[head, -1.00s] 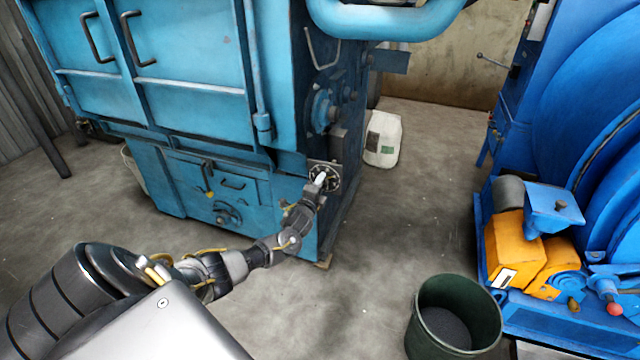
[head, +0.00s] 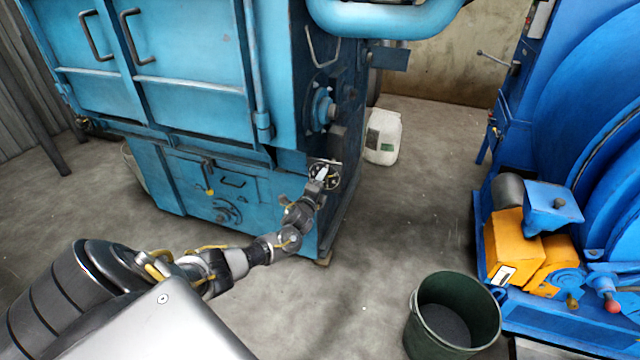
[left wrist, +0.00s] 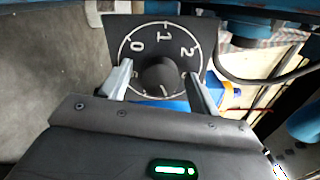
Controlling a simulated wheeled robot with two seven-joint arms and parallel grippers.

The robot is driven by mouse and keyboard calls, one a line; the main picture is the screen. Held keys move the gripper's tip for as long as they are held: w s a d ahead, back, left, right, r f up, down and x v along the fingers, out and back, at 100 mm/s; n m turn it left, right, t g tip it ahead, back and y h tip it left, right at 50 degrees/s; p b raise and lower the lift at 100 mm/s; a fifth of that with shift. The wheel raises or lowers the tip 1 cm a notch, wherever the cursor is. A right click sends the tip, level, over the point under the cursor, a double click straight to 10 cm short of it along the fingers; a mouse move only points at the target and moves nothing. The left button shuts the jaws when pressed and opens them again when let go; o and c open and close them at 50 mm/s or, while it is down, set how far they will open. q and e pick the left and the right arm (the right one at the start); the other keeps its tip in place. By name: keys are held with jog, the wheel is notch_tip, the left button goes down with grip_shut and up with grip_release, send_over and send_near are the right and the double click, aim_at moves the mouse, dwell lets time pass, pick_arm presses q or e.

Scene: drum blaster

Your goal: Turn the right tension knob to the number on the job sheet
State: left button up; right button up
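A black dial plate (left wrist: 125,35) with a white ring and the numbers 0, 1 and 2 fills the top of the left wrist view. A dark round knob (left wrist: 158,72) sits at its centre; its pointer setting is not clear. My left gripper (left wrist: 156,75) is open, with one finger on each side of the knob and small gaps visible. In the head view the dial plate (head: 334,181) is on the lower right corner of the light blue machine, and my left gripper (head: 322,173) partly covers it. My right gripper is out of view. I see no readable job sheet.
The light blue machine (head: 185,110) stands behind my left arm. A dark green bucket (head: 412,335) stands on the floor at front right. A darker blue machine (head: 560,110) with an orange motor guard is at right. A white jug (head: 383,137) stands behind. The floor between is clear.

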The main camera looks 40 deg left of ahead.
pick_arm(q)
jog(key=shift+s, duration=0.1)
jog(key=p+v, duration=0.1)
jog(key=v, duration=0.9)
jog(key=shift+s, duration=0.3)
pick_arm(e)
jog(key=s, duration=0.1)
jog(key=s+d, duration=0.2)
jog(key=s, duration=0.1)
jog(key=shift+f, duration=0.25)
pick_arm(q)
jog(key=shift+d, duration=0.15)
